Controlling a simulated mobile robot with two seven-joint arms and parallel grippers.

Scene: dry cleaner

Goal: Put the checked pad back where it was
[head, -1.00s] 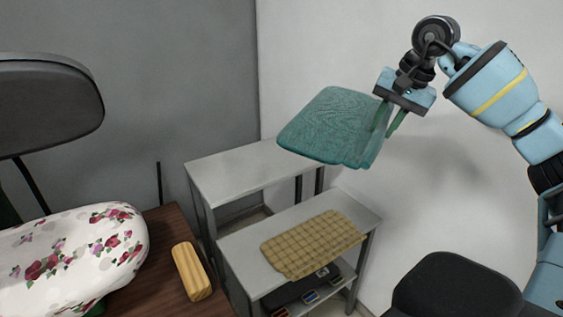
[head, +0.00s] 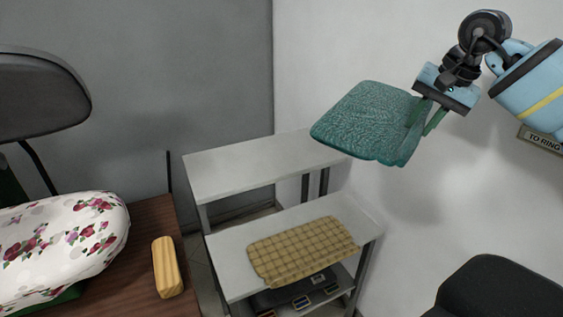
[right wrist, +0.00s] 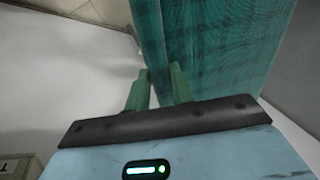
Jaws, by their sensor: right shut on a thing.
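A tan checked pad (head: 303,250) lies flat on the lower grey shelf top in the head view. A teal pad (head: 368,122) is in the air above and to the right of it, a little tilted. Its face looks mottled in the head view, but in the right wrist view the teal pad (right wrist: 225,45) shows dark crossing lines. My right gripper (head: 425,119) is shut on the teal pad's right edge; its green fingers also show in the right wrist view (right wrist: 161,80). My left gripper is out of view.
An empty higher grey shelf (head: 245,170) stands behind the lower shelf (head: 228,262). A wooden block (head: 167,267) and a floral padded board (head: 65,245) are on the brown table (head: 150,215) at left. A black chair-like shape (head: 500,290) is at lower right.

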